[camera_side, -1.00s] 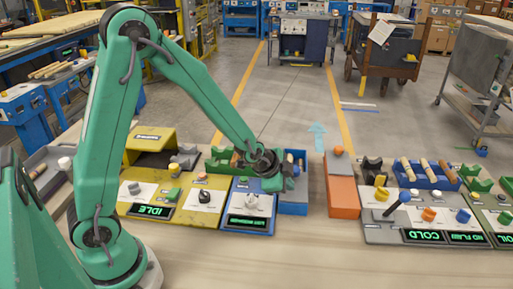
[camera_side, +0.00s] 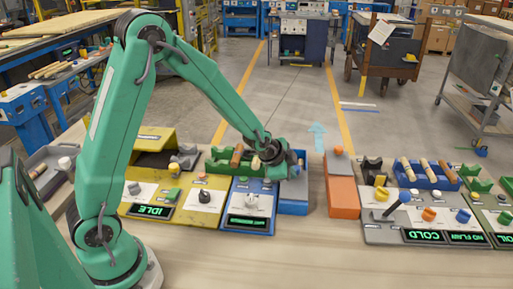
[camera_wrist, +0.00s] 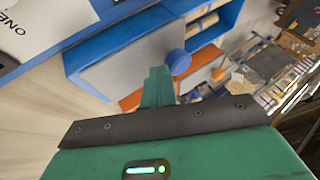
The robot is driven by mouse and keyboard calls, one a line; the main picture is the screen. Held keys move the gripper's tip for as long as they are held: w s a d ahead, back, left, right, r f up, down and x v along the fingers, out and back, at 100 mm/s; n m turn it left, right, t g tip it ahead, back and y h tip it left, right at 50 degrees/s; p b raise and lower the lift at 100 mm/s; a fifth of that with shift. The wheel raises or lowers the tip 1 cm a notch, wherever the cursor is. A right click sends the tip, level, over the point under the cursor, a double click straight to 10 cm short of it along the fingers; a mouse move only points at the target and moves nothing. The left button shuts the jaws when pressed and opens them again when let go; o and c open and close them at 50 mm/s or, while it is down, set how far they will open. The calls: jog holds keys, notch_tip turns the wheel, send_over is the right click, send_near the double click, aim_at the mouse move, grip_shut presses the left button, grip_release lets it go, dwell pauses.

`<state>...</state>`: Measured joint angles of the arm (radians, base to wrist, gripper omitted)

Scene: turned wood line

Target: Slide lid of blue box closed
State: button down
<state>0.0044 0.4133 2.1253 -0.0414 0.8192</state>
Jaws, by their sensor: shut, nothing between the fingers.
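The blue box (camera_side: 293,207) stands right of the blue panel in the side view. Its grey lid (camera_side: 294,190) covers the near part. In the wrist view the grey lid (camera_wrist: 118,72) lies along the box, with a round blue knob (camera_wrist: 178,61) near the fingertips. Past the knob, a blue-walled recess holding pale cylinders shows; I cannot tell for certain that it belongs to this box. My gripper (camera_side: 291,170) is over the box's far part in the side view. In the wrist view its green fingers are together and empty, beside the knob; contact is unclear.
An orange box (camera_side: 342,195) stands close to the right, with a gap. The blue panel (camera_side: 249,218) adjoins on the left, and a green tray (camera_side: 217,166) with wooden pieces lies behind it. The grey panel (camera_side: 385,232) is farther right. The bench front is clear.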

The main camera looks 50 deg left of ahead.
jog(key=shift+y, duration=0.4)
jog(key=w+a, duration=0.6)
jog(key=shift+s+d, duration=0.1)
jog(key=shift+s, duration=0.05)
jog(key=shift+s+d, duration=0.45)
jog(key=shift+s, duration=0.2)
jog(key=shift+s+d, duration=0.6)
jog(key=shift+s, duration=0.25)
jog(key=v, duration=1)
jog(key=shift+a, duration=0.45)
